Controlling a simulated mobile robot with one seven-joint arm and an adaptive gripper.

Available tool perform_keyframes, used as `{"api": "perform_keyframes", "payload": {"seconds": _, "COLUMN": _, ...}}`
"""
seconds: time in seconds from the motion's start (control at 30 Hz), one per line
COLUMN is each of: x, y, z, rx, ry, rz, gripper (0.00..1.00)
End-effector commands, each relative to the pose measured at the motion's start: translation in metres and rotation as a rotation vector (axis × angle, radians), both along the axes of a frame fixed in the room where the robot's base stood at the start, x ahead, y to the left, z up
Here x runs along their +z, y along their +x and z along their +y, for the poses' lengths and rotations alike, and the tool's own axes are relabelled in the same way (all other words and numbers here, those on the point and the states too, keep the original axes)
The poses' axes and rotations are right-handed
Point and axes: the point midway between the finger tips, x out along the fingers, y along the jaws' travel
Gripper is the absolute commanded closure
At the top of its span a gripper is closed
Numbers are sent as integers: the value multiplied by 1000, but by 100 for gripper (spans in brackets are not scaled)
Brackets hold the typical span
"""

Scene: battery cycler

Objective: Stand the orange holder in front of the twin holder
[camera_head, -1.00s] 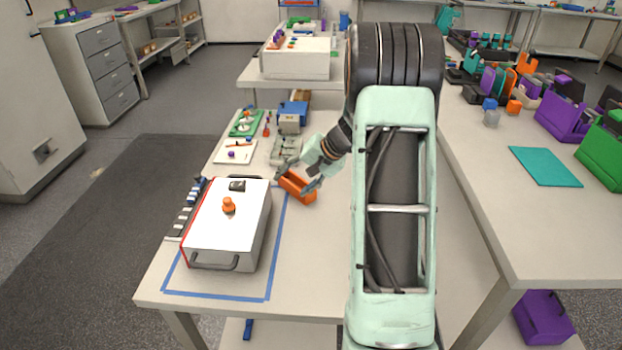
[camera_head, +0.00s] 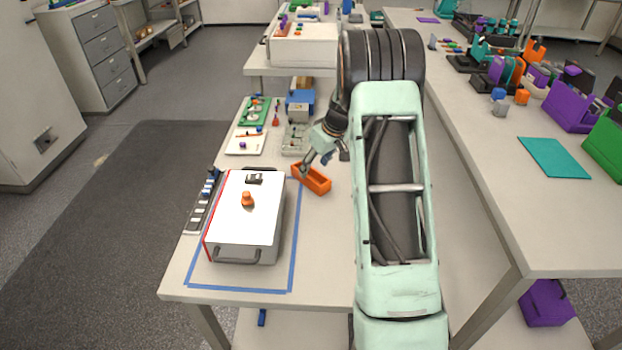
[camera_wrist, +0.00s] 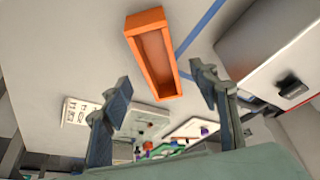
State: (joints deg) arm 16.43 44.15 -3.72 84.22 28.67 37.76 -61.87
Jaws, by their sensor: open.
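The orange holder (camera_head: 312,180) is an open-topped rectangular box. It rests on the near table, right of the white case and close to the blue tape line. The wrist view shows the holder (camera_wrist: 150,50) ahead of the fingers, with its hollow side visible. My gripper (camera_head: 320,160) is just behind and above the holder in the head view. In the wrist view my gripper (camera_wrist: 160,80) is open, its fingers apart and nothing held between them. A grey fixture (camera_head: 296,139) stands farther back; I cannot tell whether it is the twin holder.
The white case (camera_head: 262,205) with an orange knob stands inside blue tape at left. A blue box (camera_head: 300,101), green board (camera_head: 252,112) and white tray (camera_head: 240,147) are at the back. The table right of the orange holder is bare up to my arm.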

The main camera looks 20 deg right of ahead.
Motion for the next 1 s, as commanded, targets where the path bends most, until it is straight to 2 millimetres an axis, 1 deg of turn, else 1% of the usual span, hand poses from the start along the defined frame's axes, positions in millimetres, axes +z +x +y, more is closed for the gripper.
{"api": "perform_keyframes", "payload": {"seconds": 0.13, "x": -13, "y": 5, "z": 3, "rx": 0, "ry": 2, "rz": 2, "gripper": 45}}
{"api": "perform_keyframes", "payload": {"seconds": 0.3, "x": -36, "y": 14, "z": 5, "rx": -1, "ry": 1, "rz": 2, "gripper": 45}}
{"api": "perform_keyframes", "payload": {"seconds": 0.4, "x": -45, "y": 18, "z": 7, "rx": -1, "ry": 1, "rz": 2, "gripper": 45}}
{"api": "perform_keyframes", "payload": {"seconds": 0.5, "x": -48, "y": 19, "z": 8, "rx": -1, "ry": 2, "rz": 1, "gripper": 45}}
{"api": "perform_keyframes", "payload": {"seconds": 0.7, "x": -48, "y": 20, "z": 7, "rx": -3, "ry": 1, "rz": 0, "gripper": 45}}
{"api": "perform_keyframes", "payload": {"seconds": 0.77, "x": -48, "y": 20, "z": 7, "rx": -2, "ry": 2, "rz": 0, "gripper": 50}}
{"api": "perform_keyframes", "payload": {"seconds": 1.0, "x": -48, "y": 19, "z": 7, "rx": -2, "ry": 2, "rz": 0, "gripper": 77}}
